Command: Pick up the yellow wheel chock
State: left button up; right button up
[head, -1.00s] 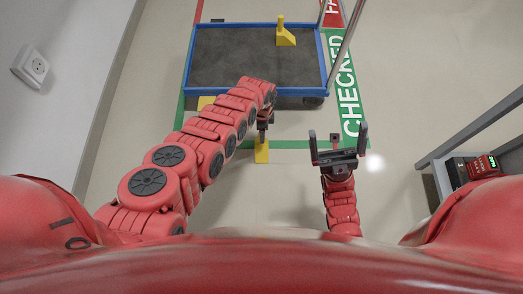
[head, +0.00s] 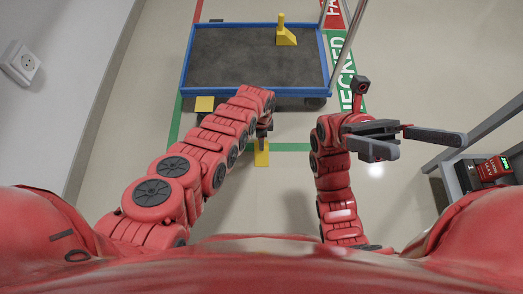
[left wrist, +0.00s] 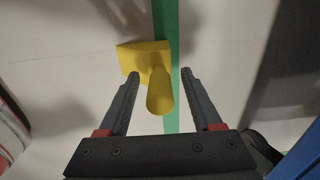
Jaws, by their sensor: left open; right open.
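A yellow wheel chock (head: 262,155) stands on the floor in front of the blue cart, partly hidden by my left gripper in the head view. In the left wrist view the chock (left wrist: 146,57) shows a flat base and a rounded handle pointing toward the camera. My left gripper (left wrist: 158,76) is open, with the handle between its fingers in the picture; I cannot tell whether they touch it. The left gripper (head: 265,127) is small and mostly hidden in the head view. My right gripper (head: 425,143) is open and empty, pointing right.
A blue-framed cart (head: 255,94) with a dark deck stands ahead. A second yellow chock (head: 286,36) sits on its deck. Another yellow piece (head: 205,103) lies at its front left. A grey stand (head: 446,180) with a red device (head: 492,169) is on the right.

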pick_arm(q)
jog(key=shift+c, duration=0.2)
grip_shut()
dwell(1.4)
